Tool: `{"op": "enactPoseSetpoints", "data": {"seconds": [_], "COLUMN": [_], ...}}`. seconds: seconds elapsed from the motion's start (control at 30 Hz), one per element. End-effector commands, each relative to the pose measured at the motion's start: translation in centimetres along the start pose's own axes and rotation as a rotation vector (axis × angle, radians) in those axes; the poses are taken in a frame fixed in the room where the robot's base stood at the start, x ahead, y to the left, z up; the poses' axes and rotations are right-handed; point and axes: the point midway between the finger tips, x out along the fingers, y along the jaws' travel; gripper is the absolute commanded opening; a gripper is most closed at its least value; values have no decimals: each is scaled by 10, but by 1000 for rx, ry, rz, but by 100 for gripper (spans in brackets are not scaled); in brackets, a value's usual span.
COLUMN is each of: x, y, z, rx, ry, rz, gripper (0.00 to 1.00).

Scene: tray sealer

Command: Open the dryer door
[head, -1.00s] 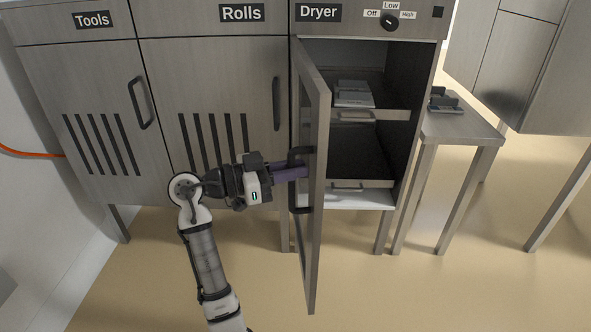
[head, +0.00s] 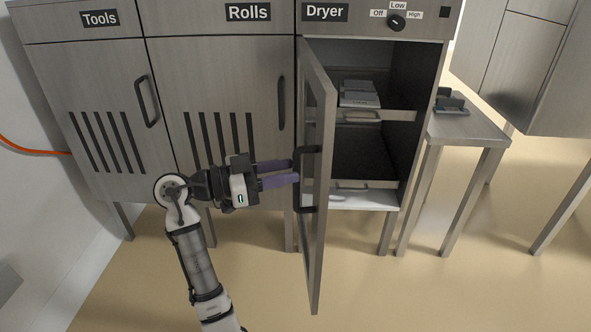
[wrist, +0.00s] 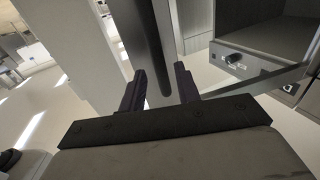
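The dryer door (head: 319,200) stands swung out toward me, showing the inside of the dryer (head: 365,152). Its dark handle (head: 302,180) is on the door's left face in the head view. My gripper (head: 297,172) is open, with its two purple fingers pointing right at the handle. The fingertips are close to the handle; I cannot tell whether they touch it. In the wrist view, the two fingers (wrist: 157,92) are spread apart, with a dark bar, seemingly the handle (wrist: 152,50), in front of and between them.
Inside the dryer are two pull-out shelves, the upper one (head: 362,116) with grey items. The Tools door (head: 110,120) and Rolls door (head: 225,100) are shut. A small side table (head: 468,128) stands right of the dryer. Floor in front is clear.

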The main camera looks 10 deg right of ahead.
Motion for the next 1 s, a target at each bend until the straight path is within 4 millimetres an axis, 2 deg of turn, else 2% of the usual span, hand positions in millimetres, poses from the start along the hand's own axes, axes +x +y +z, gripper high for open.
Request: {"op": "enactPoseSetpoints", "data": {"seconds": [0.03,0.2,0.4,0.6,0.93,1.0], "x": [-14,-54,-89,-104,-105,-108], "y": [-1,0,0,0,0,-4], "z": [0,0,0,0,0,-5], "rx": [1,0,-1,0,0,-6], "ry": [2,1,1,0,0,6], "rz": [-5,-5,-2,0,1,-39], "gripper": [33,33,33,33,33,33]}}
